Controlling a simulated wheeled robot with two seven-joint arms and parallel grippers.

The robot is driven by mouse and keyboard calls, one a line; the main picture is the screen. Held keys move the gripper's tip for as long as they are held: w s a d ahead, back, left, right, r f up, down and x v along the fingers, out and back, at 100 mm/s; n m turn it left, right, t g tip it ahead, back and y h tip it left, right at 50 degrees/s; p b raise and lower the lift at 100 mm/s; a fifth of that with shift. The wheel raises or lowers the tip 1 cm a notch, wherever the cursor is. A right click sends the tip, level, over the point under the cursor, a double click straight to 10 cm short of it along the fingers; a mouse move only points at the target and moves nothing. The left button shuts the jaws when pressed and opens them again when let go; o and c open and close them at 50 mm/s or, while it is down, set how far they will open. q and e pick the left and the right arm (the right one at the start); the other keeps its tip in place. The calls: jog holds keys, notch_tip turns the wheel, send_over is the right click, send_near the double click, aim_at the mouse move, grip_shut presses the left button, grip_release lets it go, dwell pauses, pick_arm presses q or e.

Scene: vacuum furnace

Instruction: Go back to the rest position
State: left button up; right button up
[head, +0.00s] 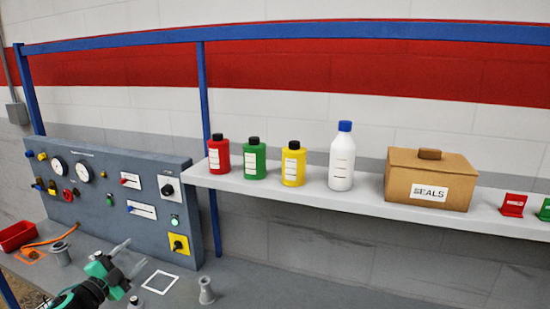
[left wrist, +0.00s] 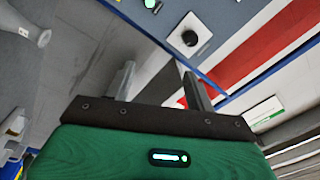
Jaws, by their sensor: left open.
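My left gripper (head: 131,258) is at the lower left of the head view, above the grey bench and in front of the control panel (head: 110,190). Its two pale fingers are apart with nothing between them. In the left wrist view the open fingers (left wrist: 158,82) point toward the panel and the striped wall. My right gripper is not in view.
A white square outline (head: 160,282) and a grey fitting (head: 206,291) lie right of my gripper. Another fitting (head: 61,253) and a red bin (head: 17,236) are left. A shelf (head: 300,190) holds bottles and a SEALS box (head: 428,180). The front right bench is clear.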

pick_arm(q)
jog(key=s+d+f+n+g+y, duration=0.55)
jog(key=s+d+f+n, duration=0.4)
jog(key=s+f, duration=0.5)
jog(key=s+d+f+n+g, duration=0.2)
jog(key=s+d+g, duration=0.1)
jog(key=s, duration=0.6)
jog(key=s+d+f+n+g, duration=0.1)
jog(key=s+d+f+g, duration=0.15)
jog(key=s, duration=0.65)
jog(key=s+d+f+n+g, duration=0.2)
jog(key=s+d+g, duration=0.15)
jog(key=s, duration=0.55)
notch_tip(320, 180, down, 32)
jog(key=g+b, duration=0.1)
jog(key=b, duration=0.3)
jog(key=s+a+f+g+b, duration=0.1)
jog(key=s+f+b, duration=0.1)
jog(key=s+f, duration=0.8)
jog(key=s+a+f+b, duration=0.2)
jog(key=s+f, duration=0.7)
jog(key=f, duration=0.6)
jog(key=shift+s+a+f+m+g+y, duration=0.3)
jog(key=shift+s+f+m+g+y, duration=0.05)
jog(key=shift+s+m, duration=0.1)
